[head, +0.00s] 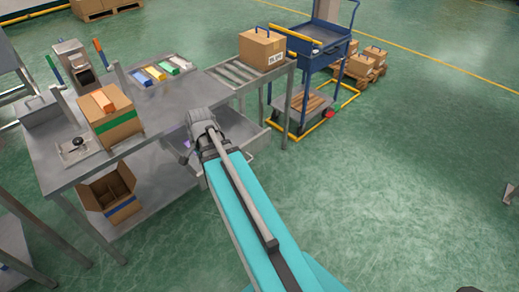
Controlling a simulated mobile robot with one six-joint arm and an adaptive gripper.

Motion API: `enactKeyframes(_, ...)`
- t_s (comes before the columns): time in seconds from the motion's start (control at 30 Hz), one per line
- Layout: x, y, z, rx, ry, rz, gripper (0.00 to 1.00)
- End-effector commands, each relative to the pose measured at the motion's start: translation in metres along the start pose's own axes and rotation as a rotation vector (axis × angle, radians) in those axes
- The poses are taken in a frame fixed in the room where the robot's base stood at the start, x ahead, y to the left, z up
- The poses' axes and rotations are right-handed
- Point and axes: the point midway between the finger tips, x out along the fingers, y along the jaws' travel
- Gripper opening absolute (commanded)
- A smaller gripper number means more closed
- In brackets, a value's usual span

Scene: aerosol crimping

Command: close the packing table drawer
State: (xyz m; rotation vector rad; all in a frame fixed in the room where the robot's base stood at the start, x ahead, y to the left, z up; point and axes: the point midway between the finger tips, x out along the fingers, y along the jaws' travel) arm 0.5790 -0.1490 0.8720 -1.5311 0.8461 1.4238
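The packing table (165,103) is grey metal and stands at the left in the head view. Its grey drawer (259,137) is pulled out under the tabletop's right side, with part of its open inside showing. My arm reaches up from the bottom and crosses in front of the drawer, hiding its middle and left part. The wrist is at the drawer, and my gripper (188,146) is mostly hidden beside and beyond it. I cannot see whether its fingers are open or shut, or whether they touch the drawer.
A carton with a green band (116,121) stands on the table; an open carton (110,196) sits on the lower shelf. A roller conveyor (238,72) carries a closed box (262,50). A blue cart (322,38) stands behind it.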

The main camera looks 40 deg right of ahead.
Motion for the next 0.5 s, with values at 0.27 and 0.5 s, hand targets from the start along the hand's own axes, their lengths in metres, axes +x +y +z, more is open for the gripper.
enactKeyframes(0.27,0.016,0.032,-0.074,0.517,0.005,-0.069,0.0)
enactKeyframes(0.5,0.025,0.069,-0.134,0.962,-0.005,-0.134,0.0)
